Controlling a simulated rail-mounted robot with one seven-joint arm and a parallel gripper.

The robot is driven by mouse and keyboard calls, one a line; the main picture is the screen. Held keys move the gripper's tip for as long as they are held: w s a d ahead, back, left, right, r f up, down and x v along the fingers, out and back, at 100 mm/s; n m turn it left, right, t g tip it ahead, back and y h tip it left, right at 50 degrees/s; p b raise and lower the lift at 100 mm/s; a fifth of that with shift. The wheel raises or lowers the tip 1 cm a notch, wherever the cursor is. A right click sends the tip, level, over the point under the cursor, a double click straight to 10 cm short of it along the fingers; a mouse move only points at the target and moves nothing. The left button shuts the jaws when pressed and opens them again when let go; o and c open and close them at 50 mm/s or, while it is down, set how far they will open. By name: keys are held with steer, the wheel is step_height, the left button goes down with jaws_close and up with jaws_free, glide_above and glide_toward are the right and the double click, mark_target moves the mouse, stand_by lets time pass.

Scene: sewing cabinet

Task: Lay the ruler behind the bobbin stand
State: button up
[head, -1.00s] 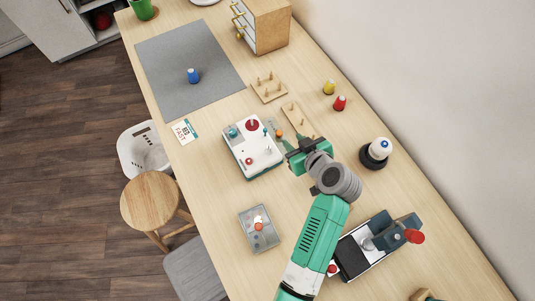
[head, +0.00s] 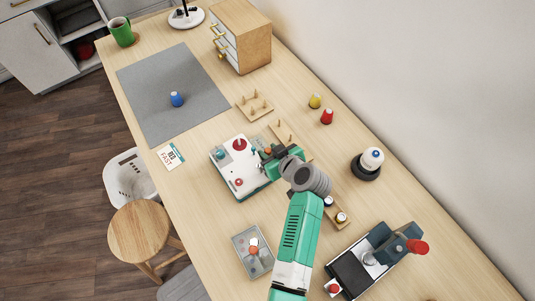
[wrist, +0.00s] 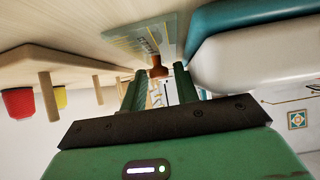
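The ruler (wrist: 138,38) is a flat, greyish see-through strip on the table, with a brown-orange knob (wrist: 158,66) standing on it. It lies between the white machine and the wooden bobbin stand (head: 283,131); in the head view my gripper mostly hides it. The stand is a narrow board with upright pegs; my arm covers its middle, and bobbins (head: 341,217) show at what looks like its near end. My gripper (head: 266,153) is low beside the white machine. In the wrist view its fingers (wrist: 160,75) are apart, one each side of the knob, with gaps showing.
The white machine (head: 226,158) stands close left of my gripper. A shorter peg board (head: 255,107) is farther back. Yellow (head: 315,101) and red (head: 327,117) spools and a dark-based white spool (head: 370,162) stand toward the wall.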

steer(key=shift+c, duration=0.4)
jaws_close()
